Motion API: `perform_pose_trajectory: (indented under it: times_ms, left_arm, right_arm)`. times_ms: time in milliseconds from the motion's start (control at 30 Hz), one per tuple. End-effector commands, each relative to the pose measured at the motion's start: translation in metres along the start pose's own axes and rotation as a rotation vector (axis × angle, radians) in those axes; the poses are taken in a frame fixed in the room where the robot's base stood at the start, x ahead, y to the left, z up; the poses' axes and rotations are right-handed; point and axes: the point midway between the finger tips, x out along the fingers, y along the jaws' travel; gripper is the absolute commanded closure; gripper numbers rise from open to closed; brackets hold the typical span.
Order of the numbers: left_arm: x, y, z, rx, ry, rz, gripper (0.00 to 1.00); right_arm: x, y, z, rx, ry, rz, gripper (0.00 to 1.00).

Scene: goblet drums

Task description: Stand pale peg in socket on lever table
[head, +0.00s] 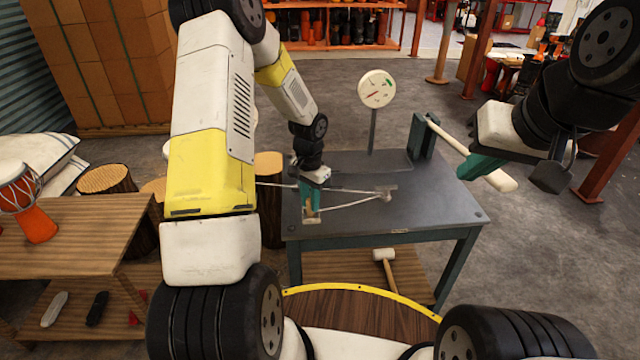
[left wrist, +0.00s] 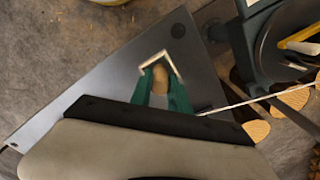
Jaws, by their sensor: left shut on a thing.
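The lever table (head: 440,205) is a dark grey metal bench in the middle of the head view. My left gripper (head: 310,205) points down over its near left corner, shut on the pale peg. The tan peg (left wrist: 159,76) shows between the green fingers in the left wrist view. A pale angled bracket (left wrist: 156,61), perhaps the socket, lies around the fingertips; whether the peg is inside it is hidden. My right gripper (head: 483,167) is at the pale lever handle (head: 502,181), whose rod runs to a dark post (head: 423,138). Its jaw gap is hidden.
A round gauge (head: 377,89) stands on a pole at the table's back. Thin pale cords (head: 345,204) meet at a small fitting (head: 386,193) on the tabletop. A mallet (head: 384,262) is on the lower shelf. A wooden table with a drum (head: 37,222) stands left.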

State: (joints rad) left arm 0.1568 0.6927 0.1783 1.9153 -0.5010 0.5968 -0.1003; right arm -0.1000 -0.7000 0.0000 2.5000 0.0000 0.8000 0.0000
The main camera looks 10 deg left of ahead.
Motion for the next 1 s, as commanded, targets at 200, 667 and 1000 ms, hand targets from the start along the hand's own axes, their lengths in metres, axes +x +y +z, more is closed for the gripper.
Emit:
perform_pose_trajectory:
  times_ms: [200, 667, 1000]
  left_arm:
    - [0.002, 0.0, 0.0, 0.0, -0.001, 0.0, 0.56]
    - [-0.019, -0.001, -0.001, -0.003, 0.003, -0.001, 0.56]
    - [-0.091, -0.001, -0.001, -0.002, 0.003, -0.002, 0.56]
  right_arm:
    - [0.0, 0.0, 0.0, 0.0, 0.0, 0.0, 1.0]
    - [0.0, 0.0, 0.0, 0.0, 0.0, 0.0, 1.0]
    - [0.0, 0.0, 0.0, 0.0, 0.0, 0.0, 1.0]
